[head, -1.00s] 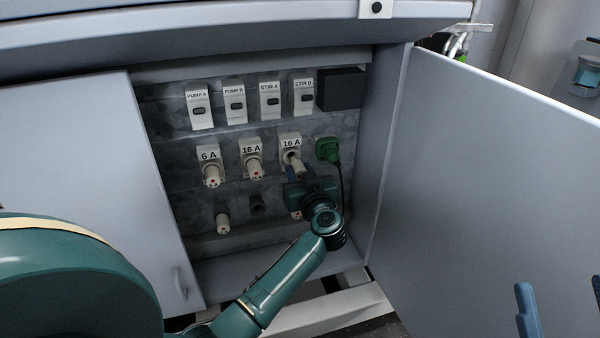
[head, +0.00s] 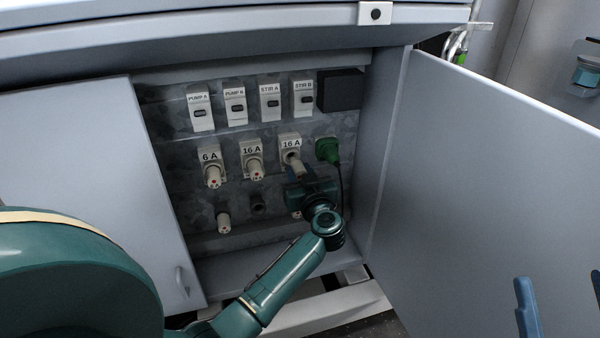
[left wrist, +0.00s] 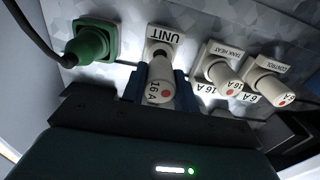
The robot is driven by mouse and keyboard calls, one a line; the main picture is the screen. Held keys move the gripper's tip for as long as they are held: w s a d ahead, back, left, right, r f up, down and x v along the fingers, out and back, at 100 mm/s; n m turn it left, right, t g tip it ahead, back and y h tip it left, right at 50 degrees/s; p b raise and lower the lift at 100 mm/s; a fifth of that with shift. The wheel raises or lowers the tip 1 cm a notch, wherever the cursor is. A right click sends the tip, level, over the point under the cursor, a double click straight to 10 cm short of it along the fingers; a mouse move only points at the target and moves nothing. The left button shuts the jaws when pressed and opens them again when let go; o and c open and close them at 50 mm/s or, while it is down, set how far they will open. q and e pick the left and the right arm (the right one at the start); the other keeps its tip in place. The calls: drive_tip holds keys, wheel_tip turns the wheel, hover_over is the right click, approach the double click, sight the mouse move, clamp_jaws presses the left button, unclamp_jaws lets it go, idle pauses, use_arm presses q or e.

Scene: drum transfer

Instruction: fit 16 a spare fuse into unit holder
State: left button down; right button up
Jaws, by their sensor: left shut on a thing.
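My left gripper (head: 299,176) is shut on a pale 16 A fuse (head: 298,168) at the unit holder (head: 290,142), the right one of three in the row. A dark opening shows at the holder's front in the head view. I cannot tell how deep the fuse sits. My right gripper (head: 560,283) is at the lower right edge, its blue fingers apart and empty.
Tank heat (left wrist: 222,52) and control (left wrist: 268,68) holders have fuses. A green plug (head: 328,150) with a hanging cable is close right of the unit holder. Below are a spare fuse (head: 223,222) and a dark empty socket (head: 257,204). The open door (head: 490,190) bounds the right.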

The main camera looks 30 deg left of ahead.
sight(296, 166)
use_arm(q)
drive_tip(key=shift+p+x, duration=0.75)
drive_tip(key=shift+x, duration=0.9)
use_arm(e)
drive_tip(key=shift+r, duration=0.75)
use_arm(q)
drive_tip(key=c, duration=1)
unclamp_jaws()
drive_tip(key=shift+d, duration=0.1)
use_arm(e)
drive_tip(key=shift+r, duration=0.1)
